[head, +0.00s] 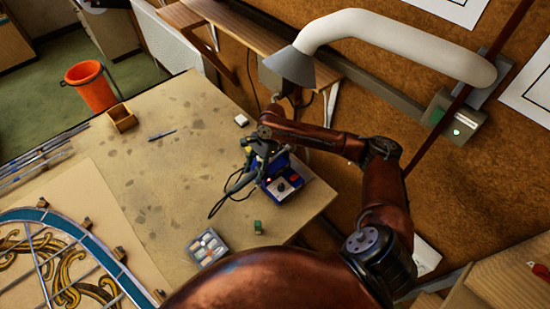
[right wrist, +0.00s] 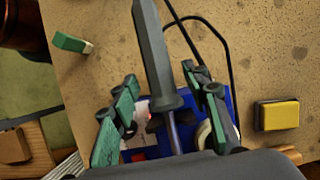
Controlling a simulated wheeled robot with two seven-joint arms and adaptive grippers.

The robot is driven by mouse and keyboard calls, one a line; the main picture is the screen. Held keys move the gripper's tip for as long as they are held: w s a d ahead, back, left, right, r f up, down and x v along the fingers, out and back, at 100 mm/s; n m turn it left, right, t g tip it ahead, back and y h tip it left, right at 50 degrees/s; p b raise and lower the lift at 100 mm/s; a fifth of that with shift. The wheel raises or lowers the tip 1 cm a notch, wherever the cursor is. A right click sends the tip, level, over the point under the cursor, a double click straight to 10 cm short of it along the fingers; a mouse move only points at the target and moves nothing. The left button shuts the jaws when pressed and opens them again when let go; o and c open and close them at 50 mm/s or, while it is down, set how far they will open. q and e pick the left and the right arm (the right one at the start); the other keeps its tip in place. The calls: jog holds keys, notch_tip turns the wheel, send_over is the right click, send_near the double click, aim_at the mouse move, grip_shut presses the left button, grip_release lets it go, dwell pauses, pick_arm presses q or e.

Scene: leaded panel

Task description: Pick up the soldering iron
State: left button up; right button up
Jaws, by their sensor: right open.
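The soldering iron (right wrist: 152,50) has a dark grey handle, a collar and a metal shaft reaching down toward a blue soldering station (right wrist: 222,97). In the head view the handle (head: 238,185) slants out from the blue station (head: 285,190), near the table's right edge. My right gripper (head: 256,158) is over the station. Its green-and-black fingers are open in the right wrist view (right wrist: 161,82), one on each side of the iron near its collar. I cannot tell whether either finger touches it. The iron's tip is hidden. My left gripper is not in view.
A black cord (head: 217,206) loops beside the station. A small green block (head: 258,227), a tray of small pieces (head: 207,248) and a pale block (head: 241,120) lie nearby. A fume hood (head: 291,67) hangs behind. The table's middle (head: 175,175) is clear.

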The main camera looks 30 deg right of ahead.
jog(key=shift+x, duration=0.85)
jog(key=shift+d, duration=0.1)
grip_shut()
